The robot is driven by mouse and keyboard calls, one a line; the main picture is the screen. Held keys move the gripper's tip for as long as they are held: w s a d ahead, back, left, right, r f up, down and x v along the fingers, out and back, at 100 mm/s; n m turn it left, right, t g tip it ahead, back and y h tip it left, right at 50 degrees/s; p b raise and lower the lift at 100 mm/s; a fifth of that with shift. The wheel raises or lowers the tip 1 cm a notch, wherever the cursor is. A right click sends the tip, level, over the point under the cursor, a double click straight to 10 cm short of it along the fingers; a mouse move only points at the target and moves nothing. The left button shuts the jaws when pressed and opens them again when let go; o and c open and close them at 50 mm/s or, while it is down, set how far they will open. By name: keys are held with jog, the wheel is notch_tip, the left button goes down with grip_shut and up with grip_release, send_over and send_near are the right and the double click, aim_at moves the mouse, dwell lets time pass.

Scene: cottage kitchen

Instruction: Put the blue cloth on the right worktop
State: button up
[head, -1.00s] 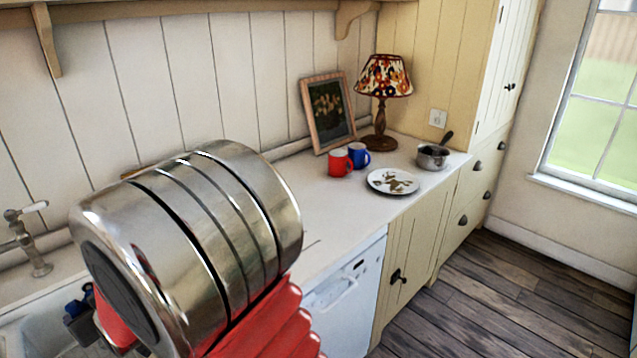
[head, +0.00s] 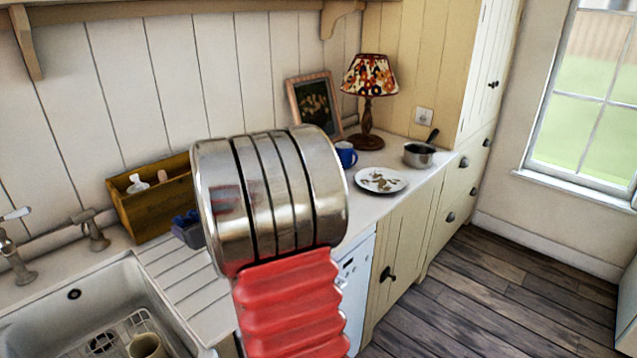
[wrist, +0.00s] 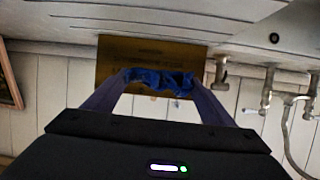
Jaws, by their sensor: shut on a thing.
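The blue cloth (wrist: 158,80) is bunched between the fingertips of my gripper (wrist: 157,84) in the wrist view. My gripper is shut on it and holds it in front of a wooden box. In the head view my gripper (head: 188,228) shows only as a small dark blue patch beside the draining board, mostly hidden behind my arm. The right worktop (head: 367,205) is white and runs from behind my arm to the tall cupboard. On it are a blue mug (head: 346,154), a patterned plate (head: 381,180) and a saucepan (head: 419,155).
The wooden box (head: 135,213) with small bottles stands against the wall behind the draining board. The sink (head: 40,318) with a rack and a mug is at lower left. A lamp (head: 368,95) and a picture frame (head: 291,103) stand at the worktop's back.

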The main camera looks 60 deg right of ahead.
jog(key=s+d+h, duration=0.1)
jog(key=s+d, duration=0.5)
jog(key=d, duration=0.2)
jog(key=s+d+m, duration=0.1)
jog(key=s+d, duration=0.5)
jog(key=d, duration=0.2)
jog(key=shift+d+r+h, duration=0.25)
jog(key=shift+r+h, duration=0.1)
jog(key=shift+h, duration=0.05)
jog(key=shift+f+y, duration=0.15)
jog(key=shift+y, duration=0.35)
jog(key=shift+f, duration=3)
jog(key=shift+f, duration=1.9)
